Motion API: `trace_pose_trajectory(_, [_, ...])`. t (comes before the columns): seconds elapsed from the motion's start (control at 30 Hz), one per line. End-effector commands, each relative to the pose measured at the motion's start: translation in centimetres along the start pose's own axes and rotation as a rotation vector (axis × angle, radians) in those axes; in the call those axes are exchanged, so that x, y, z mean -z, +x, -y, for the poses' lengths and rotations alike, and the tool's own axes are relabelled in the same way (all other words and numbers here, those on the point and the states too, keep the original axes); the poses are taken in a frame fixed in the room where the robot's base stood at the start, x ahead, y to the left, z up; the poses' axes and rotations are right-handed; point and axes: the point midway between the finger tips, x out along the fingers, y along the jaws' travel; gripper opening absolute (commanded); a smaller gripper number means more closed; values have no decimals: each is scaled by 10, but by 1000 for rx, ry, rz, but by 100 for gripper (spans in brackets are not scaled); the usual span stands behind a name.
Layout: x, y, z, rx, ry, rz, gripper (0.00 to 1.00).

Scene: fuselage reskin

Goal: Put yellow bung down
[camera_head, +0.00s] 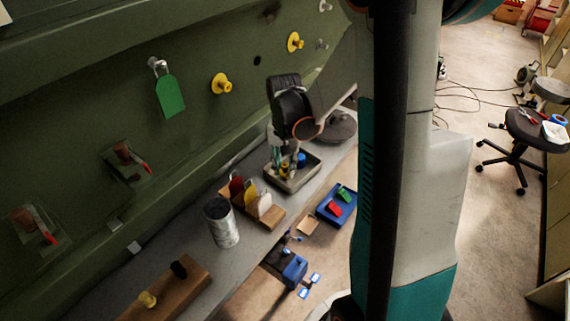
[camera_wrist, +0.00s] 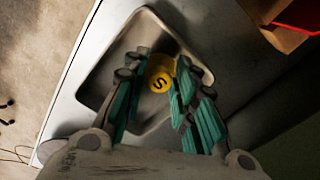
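A yellow bung (camera_wrist: 160,73) with a dark "S" on its face sits between the teal fingers of my gripper (camera_wrist: 161,72) in the wrist view, with a finger against each side. In the head view, my gripper (camera_head: 284,160) points down over a grey metal tray (camera_head: 297,184) on the bench, and yellow shows at its fingertips. The tray also fills the middle of the wrist view (camera_wrist: 105,75). I cannot tell whether the bung touches the tray floor. A small blue piece (camera_head: 301,160) shows beside the fingers. Two other yellow bungs (camera_head: 221,83) (camera_head: 295,42) sit in the green panel.
A wooden rack (camera_head: 265,217) with coloured tags and a speckled can (camera_head: 221,224) stand left of the tray on the grey bench. A dark round object (camera_head: 338,127) lies behind it. A blue bin (camera_head: 337,204) is to the right. The green panel (camera_head: 120,75) rises behind the bench.

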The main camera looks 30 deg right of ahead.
Motion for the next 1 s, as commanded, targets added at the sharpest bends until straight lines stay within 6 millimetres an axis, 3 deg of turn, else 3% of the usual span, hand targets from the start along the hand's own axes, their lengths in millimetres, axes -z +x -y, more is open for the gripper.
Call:
trace_pose_trajectory(0.33, [0,-1,0,0,0,0,36])
trace_pose_trajectory(0.47, [0,-11,0,0,0,0,36])
trace_pose_trajectory(1.0, [0,-108,0,0,0,0,36])
